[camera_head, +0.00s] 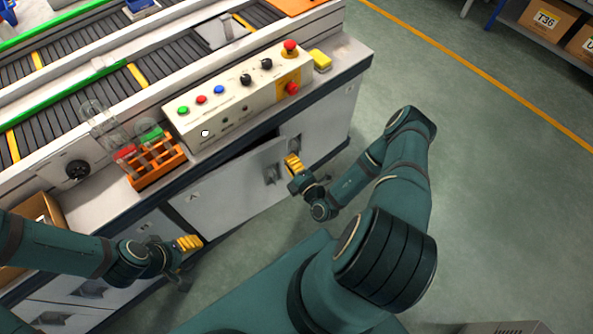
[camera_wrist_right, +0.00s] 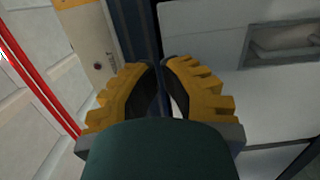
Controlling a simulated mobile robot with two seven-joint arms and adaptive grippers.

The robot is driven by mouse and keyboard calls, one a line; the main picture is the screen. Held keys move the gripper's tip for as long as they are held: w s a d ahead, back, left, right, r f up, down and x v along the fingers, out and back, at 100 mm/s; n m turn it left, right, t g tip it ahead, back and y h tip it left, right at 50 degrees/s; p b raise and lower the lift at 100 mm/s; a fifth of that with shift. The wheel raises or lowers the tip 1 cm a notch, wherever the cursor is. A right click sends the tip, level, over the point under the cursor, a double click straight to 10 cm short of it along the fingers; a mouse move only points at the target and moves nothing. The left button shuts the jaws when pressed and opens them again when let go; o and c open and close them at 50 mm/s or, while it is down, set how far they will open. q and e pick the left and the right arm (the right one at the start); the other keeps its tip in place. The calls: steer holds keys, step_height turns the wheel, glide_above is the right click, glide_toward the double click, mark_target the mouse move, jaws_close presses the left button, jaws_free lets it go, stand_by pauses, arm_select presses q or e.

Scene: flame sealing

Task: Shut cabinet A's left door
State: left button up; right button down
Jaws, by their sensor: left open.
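Cabinet A's left door (camera_head: 225,190) is a light grey panel under the counter in the head view, with a recessed handle near its right edge. It stands slightly ajar, with a dark gap along its top that widens to the right. My right gripper (camera_head: 293,164) is just right of the door's free edge, in front of the neighbouring panel. In the right wrist view its yellow fingers (camera_wrist_right: 159,70) are together at the tips with nothing clearly held. My left gripper (camera_head: 189,243) is open and empty, below the door's left part. Contact with the door cannot be told.
On the counter are a control box (camera_head: 235,100) with coloured buttons, an orange rack (camera_head: 157,165) and a yellow block (camera_head: 321,60). A conveyor (camera_head: 110,110) runs behind. A cardboard box (camera_head: 40,212) stands at the left. The floor (camera_head: 480,170) to the right is clear.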

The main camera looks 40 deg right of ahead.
mark_target(279, 146)
arm_select(q)
steer(key=shift+w+f+b, duration=0.1)
steer(key=shift+f+b, duration=0.4)
steer(key=shift+f, duration=0.05)
arm_select(e)
steer(key=w, duration=0.7)
steer(key=shift+w+d, duration=0.2)
